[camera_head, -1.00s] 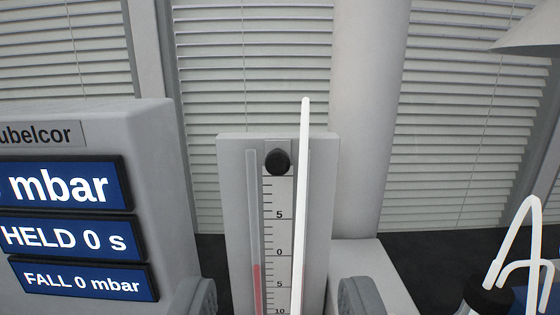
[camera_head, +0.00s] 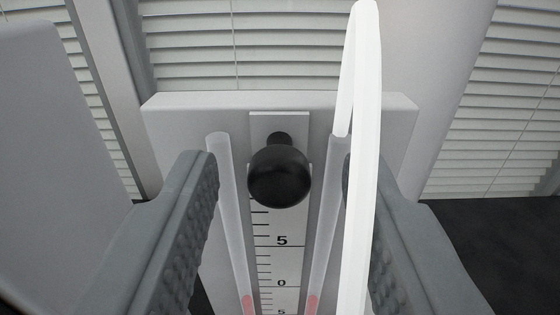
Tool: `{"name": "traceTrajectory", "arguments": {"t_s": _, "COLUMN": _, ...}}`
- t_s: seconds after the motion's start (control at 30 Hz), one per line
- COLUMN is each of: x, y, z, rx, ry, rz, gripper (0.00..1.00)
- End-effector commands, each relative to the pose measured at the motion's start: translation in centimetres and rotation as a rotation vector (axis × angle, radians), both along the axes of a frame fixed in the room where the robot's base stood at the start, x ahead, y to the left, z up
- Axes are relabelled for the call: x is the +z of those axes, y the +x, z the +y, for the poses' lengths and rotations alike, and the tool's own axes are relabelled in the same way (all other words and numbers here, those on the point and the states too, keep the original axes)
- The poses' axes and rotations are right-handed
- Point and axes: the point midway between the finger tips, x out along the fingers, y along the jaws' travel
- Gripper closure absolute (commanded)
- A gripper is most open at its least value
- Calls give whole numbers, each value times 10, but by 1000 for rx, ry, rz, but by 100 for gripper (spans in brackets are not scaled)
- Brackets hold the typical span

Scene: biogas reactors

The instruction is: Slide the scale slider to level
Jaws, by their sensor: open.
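The scale slider is a white strip (camera_head: 280,242) with black marks and the numbers 5, 0 and 5, set upright in a grey board (camera_head: 385,110). A round black knob (camera_head: 280,178) sticks out near its top. Clear tubes (camera_head: 228,215) stand on both sides of the strip, with red liquid low in each, around or just below the 0 mark. My gripper (camera_head: 278,168) is open, one finger left and one right of the knob, with gaps on both sides. The lower part of the scale is out of view.
A thick white hose (camera_head: 362,170) rises in front of the right tube and loops over at the top, close to my right finger. A grey housing (camera_head: 55,130) stands at the left. Window blinds (camera_head: 240,50) are behind.

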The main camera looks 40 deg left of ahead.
Motion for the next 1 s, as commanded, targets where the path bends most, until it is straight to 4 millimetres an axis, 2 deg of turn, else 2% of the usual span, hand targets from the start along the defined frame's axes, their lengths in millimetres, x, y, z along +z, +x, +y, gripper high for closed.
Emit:
{"name": "traceTrajectory", "arguments": {"t_s": 0.23, "x": 0, "y": 0, "z": 0, "rx": 0, "ry": 0, "rz": 0, "gripper": 62}}
{"name": "traceTrajectory", "arguments": {"t_s": 0.43, "x": 0, "y": 0, "z": 0, "rx": 0, "ry": 0, "rz": 0, "gripper": 100}}
{"name": "traceTrajectory", "arguments": {"t_s": 0.63, "x": -1, "y": 0, "z": 0, "rx": 0, "ry": 0, "rz": 0, "gripper": 100}}
{"name": "traceTrajectory", "arguments": {"t_s": 0.77, "x": -12, "y": 0, "z": 0, "rx": 0, "ry": -1, "rz": 1, "gripper": 100}}
{"name": "traceTrajectory", "arguments": {"t_s": 0.97, "x": -12, "y": 0, "z": 0, "rx": 0, "ry": -1, "rz": -1, "gripper": 100}}
{"name": "traceTrajectory", "arguments": {"t_s": 1.0, "x": -12, "y": 0, "z": 0, "rx": 0, "ry": -1, "rz": -1, "gripper": 80}}
